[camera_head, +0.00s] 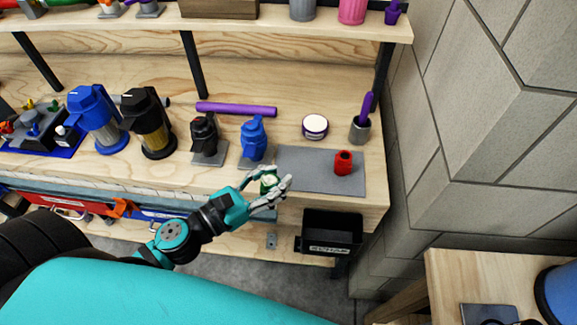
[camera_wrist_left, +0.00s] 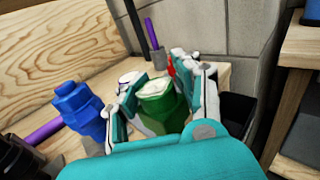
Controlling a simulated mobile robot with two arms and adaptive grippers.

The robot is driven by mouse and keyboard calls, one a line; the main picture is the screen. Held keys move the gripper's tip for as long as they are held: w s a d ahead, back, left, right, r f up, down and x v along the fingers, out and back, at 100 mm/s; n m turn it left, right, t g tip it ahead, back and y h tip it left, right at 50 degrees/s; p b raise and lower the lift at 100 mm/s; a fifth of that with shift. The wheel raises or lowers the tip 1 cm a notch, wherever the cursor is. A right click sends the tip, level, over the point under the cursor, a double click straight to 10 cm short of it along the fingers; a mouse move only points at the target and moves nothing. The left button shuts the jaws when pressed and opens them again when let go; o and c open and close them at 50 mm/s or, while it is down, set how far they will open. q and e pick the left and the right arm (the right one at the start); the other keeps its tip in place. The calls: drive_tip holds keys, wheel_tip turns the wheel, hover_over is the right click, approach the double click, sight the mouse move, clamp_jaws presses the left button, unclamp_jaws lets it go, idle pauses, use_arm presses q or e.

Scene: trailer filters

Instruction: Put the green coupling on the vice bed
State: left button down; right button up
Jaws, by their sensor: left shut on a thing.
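The green coupling (camera_head: 268,184) is between the fingers of my left gripper (camera_head: 274,182), which is shut on it. They are above the front edge of the bench, by the near left corner of a grey mat. In the left wrist view the green coupling (camera_wrist_left: 165,112) has a pale top and sits upright between the fingers of the left gripper (camera_wrist_left: 166,82). A grey device on a blue base (camera_head: 40,130) stands at the far left of the bench; I cannot tell whether it has the vice bed. My right gripper is out of view.
A red coupling (camera_head: 343,162) stands on the grey mat (camera_head: 306,178), with free room to its left. A blue unit (camera_head: 253,137) and a black one (camera_head: 204,137) stand left of the mat. A black bin (camera_head: 331,231) hangs below the bench front. A grey cup (camera_head: 359,130) stands behind.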

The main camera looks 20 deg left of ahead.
use_arm(q)
drive_tip(key=shift+s+a+r+b, duration=0.1)
drive_tip(key=shift+s+a+b, duration=0.1)
drive_tip(key=shift+s, duration=0.5)
drive_tip(key=shift+s+a+r+b, duration=0.1)
drive_tip(key=shift+s+b, duration=0.05)
drive_tip(key=shift+s, duration=0.55)
drive_tip(key=n+y, duration=0.1)
drive_tip(key=n+t+y, duration=0.1)
drive_tip(key=y, duration=0.1)
drive_tip(key=w+n+t+y, duration=0.1)
drive_tip(key=y, duration=0.1)
drive_tip(key=shift+r, duration=0.4)
drive_tip(key=y, duration=0.1)
drive_tip(key=n, duration=0.1)
drive_tip(key=n+y, duration=0.1)
drive_tip(key=shift+w+a+r+y, duration=0.15)
drive_tip(key=shift+a+r+y, duration=0.1)
drive_tip(key=shift+r+y, duration=0.05)
drive_tip(key=shift+a+n+y, duration=0.15)
drive_tip(key=shift+n+y, duration=0.25)
drive_tip(key=shift+y, duration=0.2)
